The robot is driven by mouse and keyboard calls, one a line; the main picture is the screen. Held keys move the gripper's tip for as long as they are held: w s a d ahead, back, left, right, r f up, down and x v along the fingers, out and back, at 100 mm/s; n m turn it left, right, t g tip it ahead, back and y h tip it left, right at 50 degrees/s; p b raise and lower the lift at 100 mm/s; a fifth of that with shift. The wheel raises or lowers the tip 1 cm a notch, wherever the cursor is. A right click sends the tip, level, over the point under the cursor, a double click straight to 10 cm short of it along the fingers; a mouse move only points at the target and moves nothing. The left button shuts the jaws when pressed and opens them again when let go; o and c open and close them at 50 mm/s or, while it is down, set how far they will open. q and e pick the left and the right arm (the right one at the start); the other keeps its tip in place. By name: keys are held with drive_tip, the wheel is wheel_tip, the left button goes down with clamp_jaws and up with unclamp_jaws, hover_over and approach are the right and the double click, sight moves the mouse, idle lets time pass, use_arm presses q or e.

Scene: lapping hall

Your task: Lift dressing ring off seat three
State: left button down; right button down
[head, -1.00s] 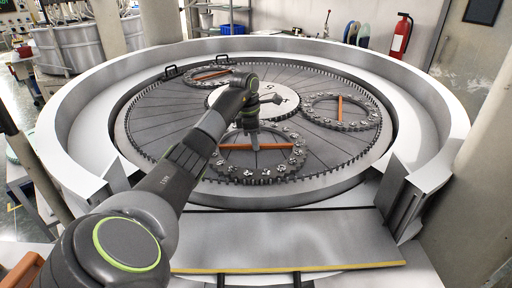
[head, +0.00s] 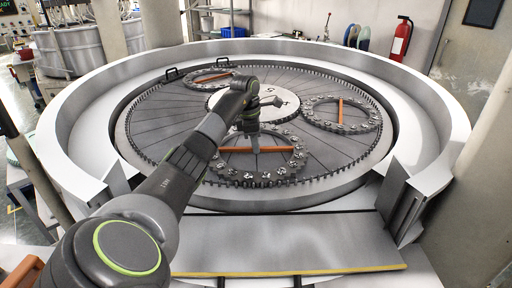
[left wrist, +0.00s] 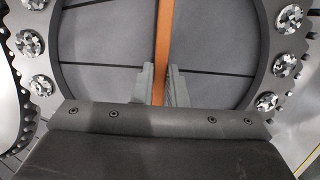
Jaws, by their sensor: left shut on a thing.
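Three toothed dressing rings lie on the round lapping plate, each with an orange bar across it and pale studs on its rim. One ring (head: 300,160) is at the front, one (head: 372,122) at the right and one (head: 196,86) at the back left. I cannot tell which seat is number three. My left gripper (head: 256,150) is at the front ring. In the left wrist view my left gripper (left wrist: 160,88) is shut on the orange bar (left wrist: 164,45), a finger on each side. The studded ring (left wrist: 40,85) curves around it. My right gripper is not in view.
A high pale wall (head: 448,140) surrounds the plate, open at the front. A flat panel (head: 290,240) with a yellow edge lies before the opening. A number disc (head: 286,100) sits at the plate's centre. Black handles (head: 170,73) stand at the back left.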

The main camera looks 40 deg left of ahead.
use_arm(q)
drive_tip(key=shift+w+a+r+b, duration=0.15)
drive_tip(key=shift+r+b, duration=0.2)
drive_tip(key=shift+r, duration=0.25)
wheel_tip(320, 180, up, 3)
drive_tip(key=shift+r+b, duration=0.1)
drive_tip(key=shift+b, duration=0.25)
wheel_tip(320, 180, up, 4)
drive_tip(key=p, duration=0.3)
drive_tip(key=shift+r+p, duration=0.75)
drive_tip(key=shift+p, duration=0.25)
